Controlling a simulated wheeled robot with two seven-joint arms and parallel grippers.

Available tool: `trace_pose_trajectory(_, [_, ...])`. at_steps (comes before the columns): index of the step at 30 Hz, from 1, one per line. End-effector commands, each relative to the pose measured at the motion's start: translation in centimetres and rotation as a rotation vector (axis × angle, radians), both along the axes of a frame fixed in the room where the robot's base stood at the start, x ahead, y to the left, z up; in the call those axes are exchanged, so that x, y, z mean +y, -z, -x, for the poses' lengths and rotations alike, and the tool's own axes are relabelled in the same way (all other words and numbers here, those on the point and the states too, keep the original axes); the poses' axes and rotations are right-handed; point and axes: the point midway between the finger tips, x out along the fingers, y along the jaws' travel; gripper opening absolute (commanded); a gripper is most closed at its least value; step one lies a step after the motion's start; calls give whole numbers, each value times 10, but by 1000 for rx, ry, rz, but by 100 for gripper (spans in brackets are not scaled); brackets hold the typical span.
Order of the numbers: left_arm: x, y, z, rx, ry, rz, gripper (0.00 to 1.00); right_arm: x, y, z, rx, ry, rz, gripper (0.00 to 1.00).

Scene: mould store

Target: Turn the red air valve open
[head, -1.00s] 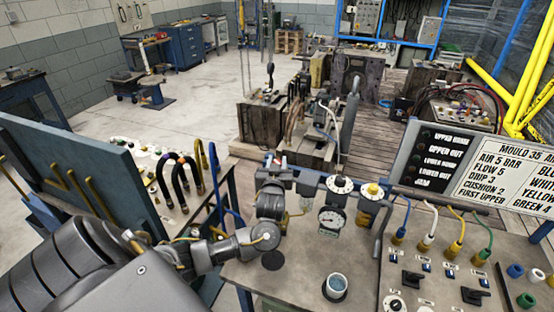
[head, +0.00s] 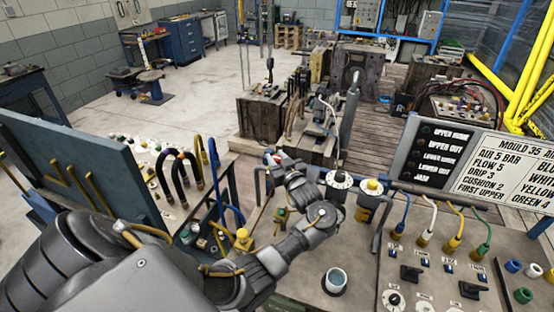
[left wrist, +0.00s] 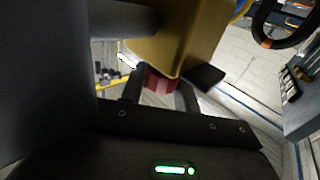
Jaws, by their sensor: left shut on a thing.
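In the left wrist view, the red valve handle (left wrist: 158,82) sits between the two dark fingers of my left gripper (left wrist: 158,92), under a yellow body (left wrist: 185,38). The fingers are shut on it, one on each side. In the head view, my left gripper (head: 273,160) reaches the left end of the blue rail at the back of the bench, and my wrist hides most of the valve. I cannot tell the handle's angle. My right gripper is not in view.
On the rail to the right are a white dial with a dark knob (head: 339,180) and one with a yellow knob (head: 373,187). A blue panel (head: 85,175) stands at left. Switches and coloured hoses fill the right console (head: 440,262).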

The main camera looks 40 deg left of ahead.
Motion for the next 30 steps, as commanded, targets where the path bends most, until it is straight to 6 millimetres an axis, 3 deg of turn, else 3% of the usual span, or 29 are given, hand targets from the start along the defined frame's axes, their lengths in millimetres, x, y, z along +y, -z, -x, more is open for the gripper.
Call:
trace_pose_trajectory(10, [2,-3,0,-5,-4,-4,8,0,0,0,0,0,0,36])
trace_pose_trajectory(11, [2,-3,0,-5,-3,-4,32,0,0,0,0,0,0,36])
trace_pose_trajectory(15, [1,-3,0,-5,-3,-3,50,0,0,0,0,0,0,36])
trace_pose_trajectory(25, [-2,-2,0,-3,-1,-1,51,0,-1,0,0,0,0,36])
trace_pose_trajectory(30, [-22,-3,4,-2,-1,2,51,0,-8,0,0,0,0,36])
